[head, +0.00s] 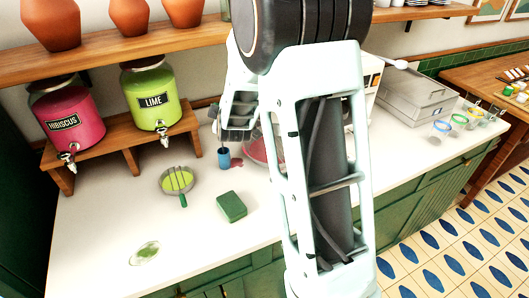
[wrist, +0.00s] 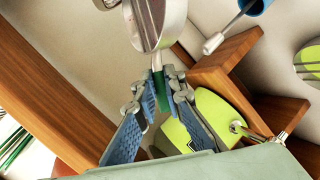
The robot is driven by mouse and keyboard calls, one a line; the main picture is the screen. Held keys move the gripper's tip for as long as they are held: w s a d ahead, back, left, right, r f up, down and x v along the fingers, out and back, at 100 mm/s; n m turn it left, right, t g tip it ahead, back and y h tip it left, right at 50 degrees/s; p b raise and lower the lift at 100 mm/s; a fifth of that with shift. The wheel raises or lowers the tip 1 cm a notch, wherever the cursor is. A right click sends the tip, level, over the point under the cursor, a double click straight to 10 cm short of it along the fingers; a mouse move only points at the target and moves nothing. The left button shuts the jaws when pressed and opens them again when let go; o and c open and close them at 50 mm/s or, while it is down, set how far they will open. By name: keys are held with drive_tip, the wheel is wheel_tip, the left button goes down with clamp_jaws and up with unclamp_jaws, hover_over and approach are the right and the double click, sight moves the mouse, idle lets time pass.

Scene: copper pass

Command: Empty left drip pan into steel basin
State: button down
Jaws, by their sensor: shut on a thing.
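My gripper (wrist: 160,82) is shut on the green handle (wrist: 158,82) of a metal drip pan (wrist: 158,18) in the wrist view. In the head view, a pan with pink-red contents (head: 256,150) shows by my gripper (head: 240,128), mostly hidden behind my arm; it looks like the held one. A second drip pan (head: 178,181), with lime-green contents and a green handle, rests on the counter before the lime dispenser. The grey rectangular steel basin (head: 420,100) stands at the right of the counter, apart from the held pan.
Hibiscus (head: 68,120) and lime (head: 152,100) dispensers stand on a wooden stand (head: 118,145). A green sponge (head: 231,206) and a green spill (head: 145,252) lie in front.

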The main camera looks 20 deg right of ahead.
drive_tip(key=shift+w+a+r+n+g+h, duration=0.1)
drive_tip(key=shift+w+a+r+n+h, duration=0.1)
drive_tip(key=shift+a, duration=0.3)
drive_tip(key=shift+w+a+r+n+g+h, duration=0.15)
drive_tip(key=shift+w+a, duration=0.1)
drive_tip(key=shift+a, duration=0.2)
drive_tip(key=shift+w+a+r+n+g+h, duration=0.1)
drive_tip(key=shift+w+a+r+n, duration=0.1)
drive_tip(key=shift+a, duration=0.3)
drive_tip(key=w+a+f+n+g+h, duration=0.2)
drive_tip(key=w+a+n, duration=0.1)
drive_tip(key=a, duration=0.4)
drive_tip(key=shift+a+f+h, duration=0.2)
drive_tip(key=shift+a+h, duration=0.15)
idle(1.8)
